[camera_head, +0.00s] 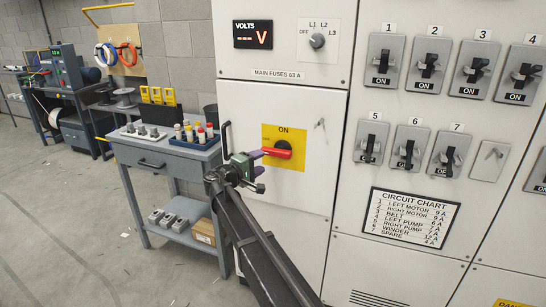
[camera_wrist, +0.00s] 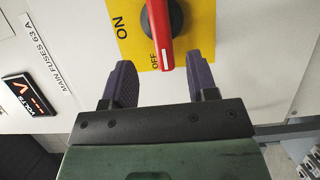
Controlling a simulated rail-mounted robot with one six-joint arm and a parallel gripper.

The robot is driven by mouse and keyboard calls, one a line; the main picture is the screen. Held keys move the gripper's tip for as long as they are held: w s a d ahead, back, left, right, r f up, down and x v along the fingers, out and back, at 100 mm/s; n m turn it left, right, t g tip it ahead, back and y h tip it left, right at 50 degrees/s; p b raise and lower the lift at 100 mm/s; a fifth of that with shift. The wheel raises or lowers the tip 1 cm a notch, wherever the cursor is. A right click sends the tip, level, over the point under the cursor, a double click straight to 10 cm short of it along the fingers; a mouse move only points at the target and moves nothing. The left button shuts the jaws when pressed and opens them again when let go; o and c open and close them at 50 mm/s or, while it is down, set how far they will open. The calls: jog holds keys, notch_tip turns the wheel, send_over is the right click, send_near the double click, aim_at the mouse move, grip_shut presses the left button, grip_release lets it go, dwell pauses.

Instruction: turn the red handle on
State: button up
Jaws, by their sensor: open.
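The red handle (camera_head: 279,152) is a rotary switch on a yellow plate (camera_head: 298,134) on the cabinet door. It lies level, its free end pointing left towards the OFF mark; ON is printed above. In the wrist view the red handle (camera_wrist: 160,38) comes down from its dark hub to between my fingertips, next to the OFF print. My gripper (camera_head: 257,159) is at the handle's left end, and its two purple fingers are spread in the wrist view (camera_wrist: 161,68), one on each side of the handle. Gaps show on both sides; how deep the handle sits between them is hard to tell.
A volts display (camera_head: 253,35) showing dashes and a small selector knob (camera_head: 317,41) are above. Numbered breakers (camera_head: 385,60) fill the panel at right.

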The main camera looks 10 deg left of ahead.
aim_at(275, 154)
jog(key=x, duration=0.9)
jog(key=shift+w+d, duration=0.15)
jog(key=shift+d, duration=0.05)
jog(key=shift+c, duration=0.4)
grip_shut()
